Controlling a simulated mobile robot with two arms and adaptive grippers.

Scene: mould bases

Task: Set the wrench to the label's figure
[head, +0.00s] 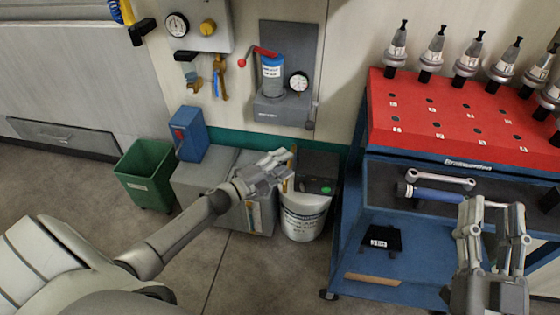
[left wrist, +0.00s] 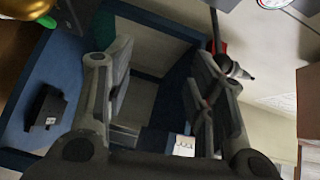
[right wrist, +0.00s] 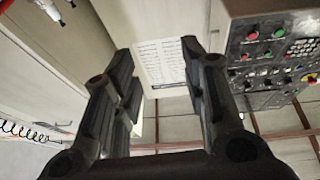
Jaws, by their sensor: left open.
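A wrench (head: 435,194) with a blue sleeve and dark end lies on the blue cart's middle shelf; its right end goes behind my right gripper. A silver double-ended wrench (head: 440,179) lies just behind it. A small black block (head: 379,239) with a white label sits on the lower shelf; it also shows in the left wrist view (left wrist: 46,112). The label's figure is too small to read. My left gripper (head: 278,160) is open and empty, left of the cart above a white bucket. My right gripper (head: 492,207) is open and empty in front of the cart.
The cart (head: 361,150) carries a red rack (head: 450,125) of tool holders. The white bucket (head: 304,216), grey boxes and a green bin (head: 147,172) stand by the wall. Wall gauges hang above. The floor in front is clear.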

